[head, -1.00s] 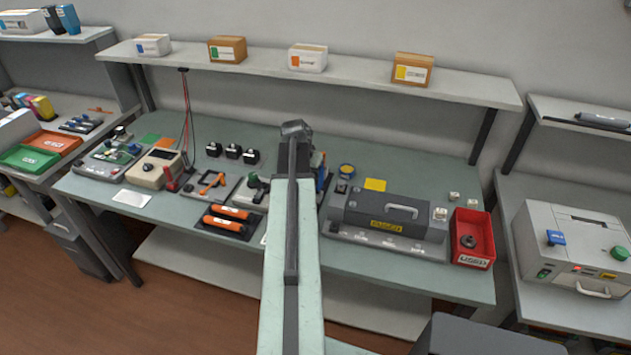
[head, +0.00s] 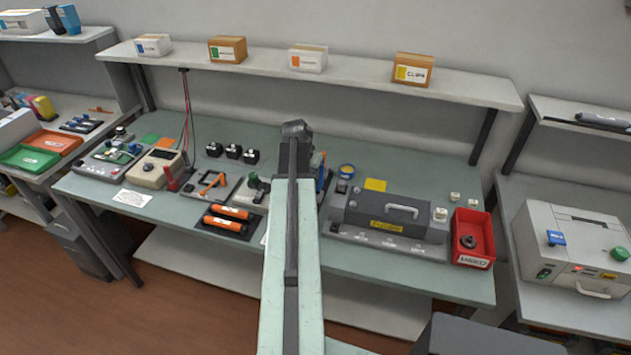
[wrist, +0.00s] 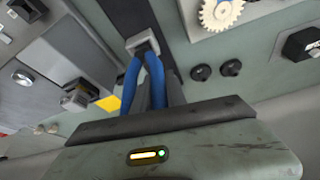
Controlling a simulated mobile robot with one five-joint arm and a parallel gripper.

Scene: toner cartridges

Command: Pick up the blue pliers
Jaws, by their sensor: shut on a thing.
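The blue pliers (wrist: 154,76) show in the wrist view, with two blue handles running toward my gripper and a grey metal head beyond them. My gripper (wrist: 163,92) is shut on the pliers at the handles; its grey fingers are partly hidden behind them. In the head view my own arm covers the gripper and most of what it holds. A small blue patch shows just right of the arm's end there, and I cannot tell whether it belongs to the pliers.
A grey case (head: 388,214) and a red bin (head: 472,238) stand right of my arm on the bench. Orange cylinders (head: 229,217) and a beige meter (head: 158,168) lie left. A shelf (head: 360,78) runs above. A white gear (wrist: 221,12) shows in the wrist view.

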